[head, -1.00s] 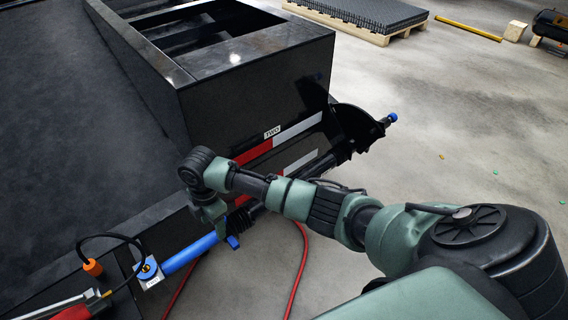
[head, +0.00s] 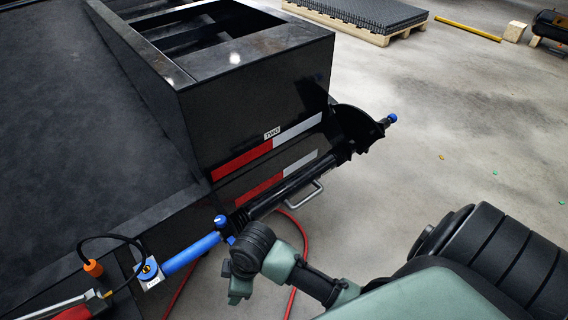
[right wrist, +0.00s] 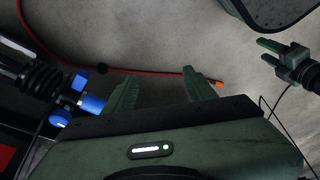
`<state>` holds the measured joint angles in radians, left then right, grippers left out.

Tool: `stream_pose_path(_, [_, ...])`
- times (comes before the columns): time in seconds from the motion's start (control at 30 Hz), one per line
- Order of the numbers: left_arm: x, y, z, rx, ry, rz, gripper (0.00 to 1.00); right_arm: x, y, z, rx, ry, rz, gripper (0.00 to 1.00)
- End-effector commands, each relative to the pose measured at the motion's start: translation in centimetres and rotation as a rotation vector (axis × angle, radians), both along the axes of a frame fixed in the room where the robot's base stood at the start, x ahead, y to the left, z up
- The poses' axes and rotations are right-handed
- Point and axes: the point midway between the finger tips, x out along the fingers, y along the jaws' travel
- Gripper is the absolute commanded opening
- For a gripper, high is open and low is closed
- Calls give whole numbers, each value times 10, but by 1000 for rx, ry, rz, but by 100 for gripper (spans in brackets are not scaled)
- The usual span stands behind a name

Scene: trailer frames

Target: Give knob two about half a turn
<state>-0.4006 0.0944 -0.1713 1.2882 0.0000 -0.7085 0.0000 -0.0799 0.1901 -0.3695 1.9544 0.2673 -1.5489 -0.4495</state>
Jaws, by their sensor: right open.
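A small label reading TWO (head: 272,134) is on the side of the black trailer box. A blue knob (head: 391,118) sits at the far end of the black bar assembly below it. Another blue knob (head: 220,221) sits at the bar's near end, beside a blue tube (head: 190,254). I cannot tell which knob the label names. My right gripper (head: 236,296) is below and right of the tube, apart from it. In the right wrist view its fingers (right wrist: 163,90) are apart and empty, with blue knobs (right wrist: 91,103) left of them. My left gripper (right wrist: 268,51) shows there at upper right, prongs apart.
A red hose (head: 303,240) lies on the floor behind my right arm. A metal handle (head: 312,192) sticks out under the bar. An orange-capped cable (head: 93,268) and a red-handled tool (head: 75,312) lie at lower left. The floor at right is mostly clear.

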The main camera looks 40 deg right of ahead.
Motion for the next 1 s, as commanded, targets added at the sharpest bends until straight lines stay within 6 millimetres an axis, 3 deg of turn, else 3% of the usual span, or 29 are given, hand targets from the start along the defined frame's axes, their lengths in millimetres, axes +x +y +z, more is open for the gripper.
stream_pose_path(0.03, [0,0,2,0,0,0,52,-12,-5,1,7,5,-62,56])
stream_pose_path(0.27, [0,0,11,0,0,0,52,-45,-36,-1,13,12,-341,56])
stream_pose_path(0.5, [0,0,27,0,0,0,52,-73,-67,-21,-8,21,-561,56])
stream_pose_path(0.8, [0,0,40,0,0,0,52,-88,-81,-54,-25,31,-646,56])
stream_pose_path(1.0, [0,0,40,0,0,0,52,-90,-83,-61,-26,32,-655,56])
